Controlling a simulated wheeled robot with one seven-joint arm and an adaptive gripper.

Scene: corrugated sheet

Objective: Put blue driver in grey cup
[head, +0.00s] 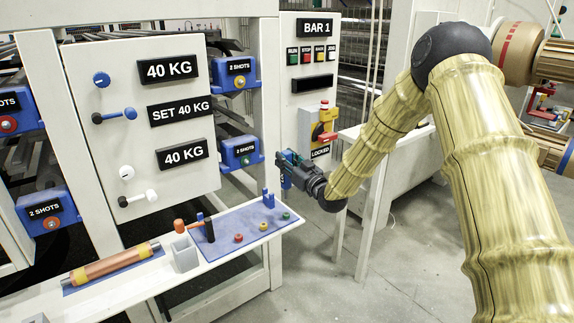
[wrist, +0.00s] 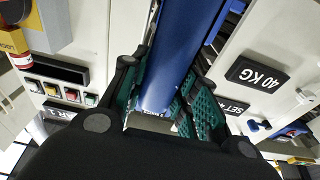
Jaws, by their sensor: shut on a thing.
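My gripper (head: 283,170) is in the air above the right end of the shelf, in front of the machine's frame. It is shut on a blue thing that I take to be the blue driver (head: 285,184). In the wrist view the driver (wrist: 182,50) is a long blue body between the two green-padded fingers, with small lettering near its lower end. The grey cup (head: 185,256) is a square, light grey holder on the shelf, well to the left of my gripper and lower. An orange-ended tool (head: 180,226) is at its top; whether it stands inside I cannot tell.
A blue mat (head: 228,246) on the shelf holds a dark upright piece (head: 209,231), a blue stand (head: 268,199) and several small coloured knobs. A copper roller (head: 115,262) lies at the left. A panel with 40 KG labels (head: 169,69) and a lock box (head: 318,127) stand behind.

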